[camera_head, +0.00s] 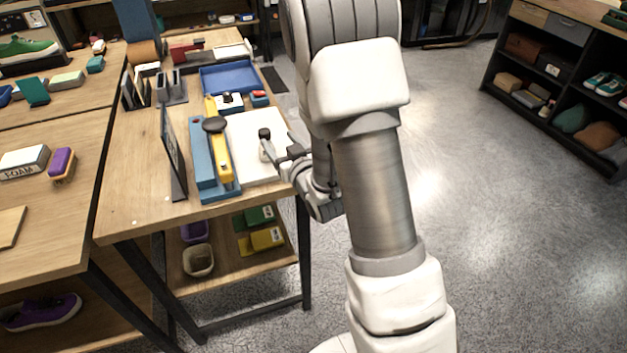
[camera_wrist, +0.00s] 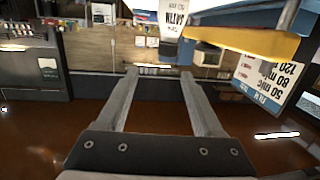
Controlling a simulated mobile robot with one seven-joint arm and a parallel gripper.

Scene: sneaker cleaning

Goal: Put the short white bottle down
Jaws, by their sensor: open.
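The short white bottle (camera_head: 266,146) with a black cap stands upright near the right edge of the white mat (camera_head: 247,125) on the wooden table. In the wrist view, a white bottle with dark "SATIN" lettering (camera_wrist: 172,20) shows upside down at the top, its dark cap (camera_wrist: 168,47) pointing down in the picture. My gripper (camera_head: 279,151) is beside the bottle at the table's right edge. In the wrist view its two fingers (camera_wrist: 160,74) are spread, with nothing held between them. The fingers partly hide the bottle's lower part in the head view.
A blue tool with a yellow bar (camera_head: 219,150) lies left of the mat. A dark upright panel (camera_head: 173,155) stands farther left. A blue tray (camera_head: 229,77) is behind. The floor at right is clear.

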